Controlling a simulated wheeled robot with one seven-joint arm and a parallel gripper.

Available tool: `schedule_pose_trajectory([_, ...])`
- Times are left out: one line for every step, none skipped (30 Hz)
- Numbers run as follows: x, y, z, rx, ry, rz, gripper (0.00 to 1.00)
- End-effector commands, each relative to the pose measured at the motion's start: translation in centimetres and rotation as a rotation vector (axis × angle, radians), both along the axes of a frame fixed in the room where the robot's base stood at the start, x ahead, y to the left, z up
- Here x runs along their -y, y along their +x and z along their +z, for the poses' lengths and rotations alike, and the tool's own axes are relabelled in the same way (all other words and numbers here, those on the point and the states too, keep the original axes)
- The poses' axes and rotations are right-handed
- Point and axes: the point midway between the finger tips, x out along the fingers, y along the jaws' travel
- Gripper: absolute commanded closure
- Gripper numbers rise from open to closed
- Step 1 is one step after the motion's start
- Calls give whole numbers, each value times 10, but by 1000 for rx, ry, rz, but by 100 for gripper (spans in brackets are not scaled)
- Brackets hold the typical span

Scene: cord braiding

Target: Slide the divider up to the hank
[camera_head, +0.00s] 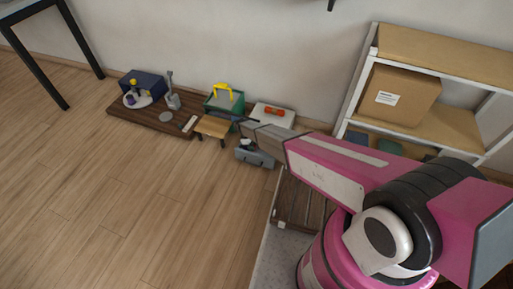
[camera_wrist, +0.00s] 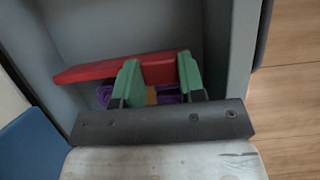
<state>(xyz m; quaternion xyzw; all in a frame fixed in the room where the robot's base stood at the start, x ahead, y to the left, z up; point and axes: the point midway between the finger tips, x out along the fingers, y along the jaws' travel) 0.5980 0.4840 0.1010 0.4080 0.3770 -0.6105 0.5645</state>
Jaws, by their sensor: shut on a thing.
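In the wrist view, my gripper (camera_wrist: 160,75) has green fingertips and reaches into a grey-walled container (camera_wrist: 240,50). A red divider (camera_wrist: 85,72) lies across the container, slightly tilted in the picture. My gripper is shut on the divider, with red showing between the fingertips. A purple hank (camera_wrist: 170,97) lies low between and beside the fingers, partly hidden by them. Whether the divider touches the hank cannot be told. In the head view, my arm ends near the low furniture by the wall, and the fingertips, divider and hank cannot be made out.
A blue thing (camera_wrist: 35,145) is at the lower left of the wrist view. In the head view, a green box with a yellow handle (camera_head: 222,88), a small wooden stool (camera_head: 213,126) and a grey box (camera_head: 258,157) stand close together. The floor (camera_head: 130,210) is clear at the left.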

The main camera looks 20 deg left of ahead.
Motion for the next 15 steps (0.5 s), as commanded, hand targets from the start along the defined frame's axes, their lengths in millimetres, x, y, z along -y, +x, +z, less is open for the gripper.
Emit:
schedule_pose_trajectory([0, 0, 0, 0, 1, -1, 100])
schedule_pose_trajectory([0, 0, 0, 0, 1, -1, 100])
schedule_pose_trajectory([0, 0, 0, 0, 1, -1, 100])
schedule_pose_trajectory([0, 0, 0, 0, 1, -1, 100])
schedule_pose_trajectory([0, 0, 0, 0, 1, -1, 60])
schedule_pose_trajectory([0, 0, 0, 0, 1, -1, 47])
schedule_pose_trajectory([0, 0, 0, 0, 1, -1, 37])
schedule_pose_trajectory([0, 0, 0, 0, 1, -1, 37])
schedule_pose_trajectory([1, 0, 0, 0, 1, -1, 37])
schedule_pose_trajectory([1, 0, 0, 0, 1, -1, 37])
schedule_pose_trajectory([1, 0, 0, 0, 1, 0, 37])
schedule_pose_trajectory([1, 0, 0, 0, 0, 0, 37])
schedule_pose_trajectory([1, 0, 0, 0, 0, 0, 37])
schedule_pose_trajectory([1, 0, 0, 0, 0, 0, 37])
schedule_pose_trajectory([1, 0, 0, 0, 0, 0, 37])
